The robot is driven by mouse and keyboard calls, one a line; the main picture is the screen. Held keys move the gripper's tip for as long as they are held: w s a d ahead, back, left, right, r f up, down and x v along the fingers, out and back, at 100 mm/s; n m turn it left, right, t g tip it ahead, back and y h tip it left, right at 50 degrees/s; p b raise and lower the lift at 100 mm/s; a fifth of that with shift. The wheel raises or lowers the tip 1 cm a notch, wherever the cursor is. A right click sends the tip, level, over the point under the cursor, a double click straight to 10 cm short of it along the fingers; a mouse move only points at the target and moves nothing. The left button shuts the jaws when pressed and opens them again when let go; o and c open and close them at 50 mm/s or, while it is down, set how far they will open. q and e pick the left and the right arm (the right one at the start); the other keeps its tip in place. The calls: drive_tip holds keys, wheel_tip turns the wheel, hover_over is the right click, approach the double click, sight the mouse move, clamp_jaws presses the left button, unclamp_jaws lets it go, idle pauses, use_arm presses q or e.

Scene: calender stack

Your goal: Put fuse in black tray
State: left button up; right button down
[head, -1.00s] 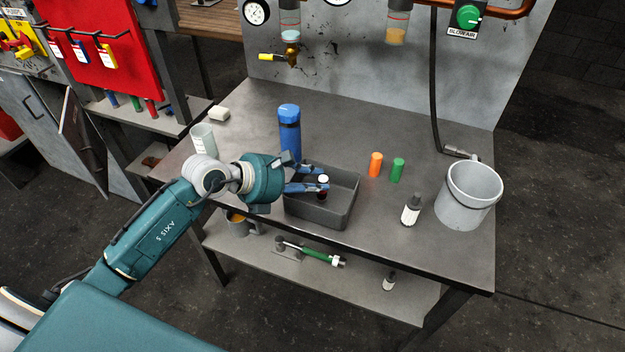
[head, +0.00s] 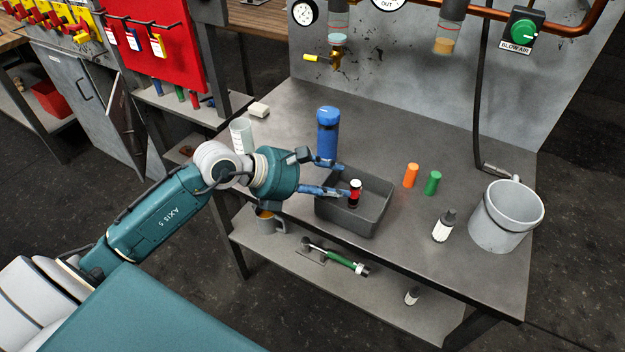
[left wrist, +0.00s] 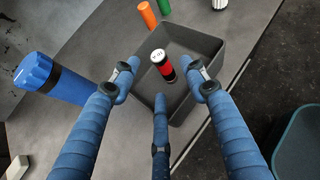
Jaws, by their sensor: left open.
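The fuse (head: 354,194) is a small red and black cylinder with a white top. It stands about upright inside the dark grey tray (head: 345,222) on the workbench. In the left wrist view the fuse (left wrist: 164,66) stands on the floor of the tray (left wrist: 200,44), beyond my fingertips. My left gripper (head: 345,180) is open, with its blue fingers spread over the tray's left part. In the left wrist view its fingers (left wrist: 163,88) are apart with nothing between them. My right gripper is not in view.
A blue bottle (head: 327,138) stands behind the tray. Orange (head: 411,175) and green (head: 432,183) cylinders, a small white bottle (head: 443,227) and a grey bucket (head: 505,218) stand to its right. A beaker (head: 241,134) is behind my wrist.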

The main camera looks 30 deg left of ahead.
use_arm(q)
drive_tip(key=v, duration=0.7)
drive_tip(key=shift+b, duration=0.4)
drive_tip(key=shift+s+r, duration=0.1)
drive_tip(key=shift+s, duration=0.05)
